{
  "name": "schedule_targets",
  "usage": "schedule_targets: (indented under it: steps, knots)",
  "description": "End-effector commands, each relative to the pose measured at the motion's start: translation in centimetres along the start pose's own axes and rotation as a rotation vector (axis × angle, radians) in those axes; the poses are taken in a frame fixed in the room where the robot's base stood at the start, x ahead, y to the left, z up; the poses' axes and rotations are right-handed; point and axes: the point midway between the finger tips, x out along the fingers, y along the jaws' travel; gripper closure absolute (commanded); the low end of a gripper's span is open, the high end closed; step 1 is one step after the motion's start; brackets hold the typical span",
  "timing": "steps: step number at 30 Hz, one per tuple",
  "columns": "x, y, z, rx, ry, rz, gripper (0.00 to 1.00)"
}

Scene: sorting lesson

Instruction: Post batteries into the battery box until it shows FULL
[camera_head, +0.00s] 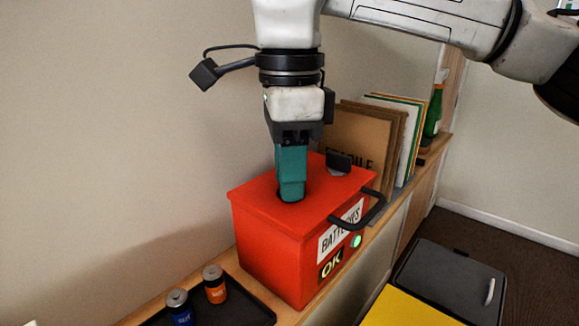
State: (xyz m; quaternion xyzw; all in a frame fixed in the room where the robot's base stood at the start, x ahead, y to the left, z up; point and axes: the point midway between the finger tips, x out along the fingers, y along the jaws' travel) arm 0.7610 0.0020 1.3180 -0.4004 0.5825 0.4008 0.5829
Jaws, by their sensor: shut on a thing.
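The red battery box (268,237) stands on a wooden ledge, with a "BATTERIES" label (341,231) on its front. Its small display (331,265) reads OK in yellow, and a green light (356,240) glows beside it. My gripper (291,194) points down with its teal fingers at the dark round hole in the lid. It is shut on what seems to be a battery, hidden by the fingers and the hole. A blue battery (179,307) and an orange battery (215,284) stand upright on a dark tray (250,309) at the box's left.
Cardboard and folders (365,140) and a green bottle (432,115) stand behind. A wall rises at the left. A dark lidded bin (448,285) and a yellow surface (408,311) are lower right.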

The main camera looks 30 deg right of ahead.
Motion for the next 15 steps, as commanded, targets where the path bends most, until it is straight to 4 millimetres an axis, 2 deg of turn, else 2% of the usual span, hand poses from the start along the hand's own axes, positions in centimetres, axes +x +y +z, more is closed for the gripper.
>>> schedule_targets:
  steps: [7, 8, 15]
  knots:
    - [0.19, -0.01, -0.01, 0.000, 0.000, 0.000, 1.00]
    - [0.19, -0.01, -0.01, 0.000, 0.000, 0.000, 0.70]
    - [0.18, -0.01, -0.01, 0.000, 0.000, 0.000, 0.47]
